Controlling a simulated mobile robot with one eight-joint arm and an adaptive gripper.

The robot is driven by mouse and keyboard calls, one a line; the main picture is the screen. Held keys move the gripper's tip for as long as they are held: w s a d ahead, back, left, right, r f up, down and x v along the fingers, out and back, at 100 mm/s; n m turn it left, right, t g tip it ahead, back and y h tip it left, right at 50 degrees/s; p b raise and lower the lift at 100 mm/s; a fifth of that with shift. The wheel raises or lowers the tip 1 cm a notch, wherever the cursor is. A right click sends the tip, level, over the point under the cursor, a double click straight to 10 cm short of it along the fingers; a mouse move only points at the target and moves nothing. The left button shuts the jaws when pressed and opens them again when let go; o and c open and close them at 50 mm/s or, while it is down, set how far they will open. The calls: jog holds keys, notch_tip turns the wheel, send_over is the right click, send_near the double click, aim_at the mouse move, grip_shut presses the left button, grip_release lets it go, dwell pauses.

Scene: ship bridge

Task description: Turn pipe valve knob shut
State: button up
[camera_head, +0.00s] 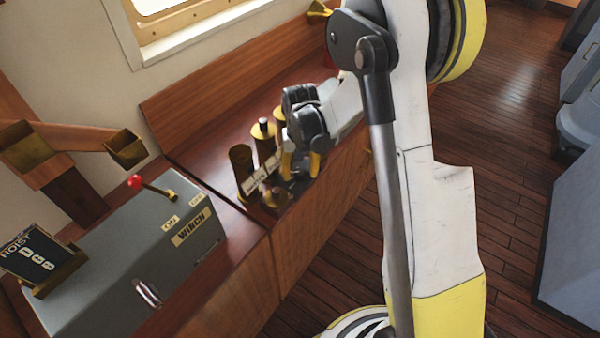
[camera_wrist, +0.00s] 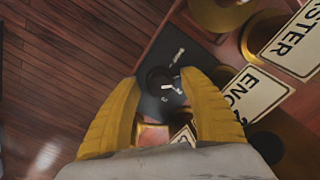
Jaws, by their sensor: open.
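A small black knob (camera_wrist: 158,80) with a white pointer line sits on a dark plate (camera_wrist: 172,47) with white markings in the wrist view. My gripper (camera_wrist: 160,77) is open, with one yellow finger on each side of the knob in the picture. Whether the fingers touch it cannot be told. In the head view my gripper (camera_head: 302,166) is low over the wooden console, beside the brass cylinders. The knob is hidden there behind the gripper.
Brass cylinders (camera_head: 241,163) and white label plates (camera_wrist: 258,92) stand close beside the knob. A grey winch box (camera_head: 135,250) with a red-tipped lever (camera_head: 136,182) is at the left. The wooden console (camera_head: 285,235) drops to a plank floor (camera_head: 500,125).

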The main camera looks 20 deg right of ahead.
grip_shut()
jog(key=shift+n, duration=0.3)
jog(key=n, duration=0.4)
jog(key=shift+b, duration=0.4)
jog(key=shift+n, duration=2.1)
